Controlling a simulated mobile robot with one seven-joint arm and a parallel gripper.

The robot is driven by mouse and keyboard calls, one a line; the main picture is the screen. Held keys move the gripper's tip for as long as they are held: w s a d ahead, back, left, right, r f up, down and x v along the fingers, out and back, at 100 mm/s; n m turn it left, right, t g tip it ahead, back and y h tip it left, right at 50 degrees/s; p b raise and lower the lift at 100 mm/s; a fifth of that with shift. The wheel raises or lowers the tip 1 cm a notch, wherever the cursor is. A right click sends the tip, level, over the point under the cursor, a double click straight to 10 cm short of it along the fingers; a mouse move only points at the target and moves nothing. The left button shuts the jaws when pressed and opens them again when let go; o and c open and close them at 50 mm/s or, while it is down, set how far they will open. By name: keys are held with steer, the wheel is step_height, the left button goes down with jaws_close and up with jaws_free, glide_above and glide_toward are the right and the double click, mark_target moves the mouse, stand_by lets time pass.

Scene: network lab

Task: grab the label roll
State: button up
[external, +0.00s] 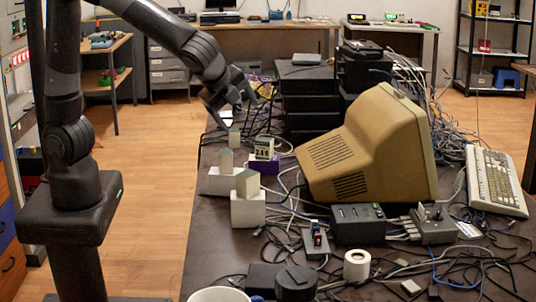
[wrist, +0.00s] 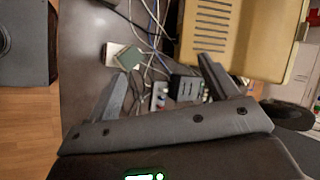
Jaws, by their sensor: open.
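The label roll, which I take to be the small white roll with a hole in its top (external: 357,266), stands upright on the dark table near the front in the external view. My gripper (external: 240,106) is open and empty at the far left part of the table, well behind the roll and above some small blocks. In the wrist view my open gripper (wrist: 162,80) shows its two fingers spread apart, with nothing between them. I cannot make out the roll in the wrist view.
White boxes with greyish-green blocks on top (external: 248,208) stand at the table's left edge. A beige monitor (external: 370,150) fills the middle. A black power unit (external: 358,224), a dark round object (external: 296,282), a white cup (external: 218,295) and many cables surround the roll.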

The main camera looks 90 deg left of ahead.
steer(key=w+d+f+m+t+y, duration=0.1)
steer(key=w+d+f+m+t, duration=0.1)
steer(key=w+d+f+m, duration=0.4)
steer(key=m+t+h, duration=0.2)
steer(key=m+t, duration=0.4)
steer(key=m, duration=0.8)
glide_toward(347, 263)
steer(key=shift+w+a+f, duration=0.25)
steer(key=shift+w+a, duration=0.45)
steer(key=shift+w, duration=0.05)
steer(key=shift+w+d+f, duration=0.15)
steer(key=shift+w+f, duration=0.05)
steer(key=x, duration=1)
steer(key=shift+w+f, duration=0.1)
steer(key=shift+w, duration=0.15)
steer(key=c, duration=1.1)
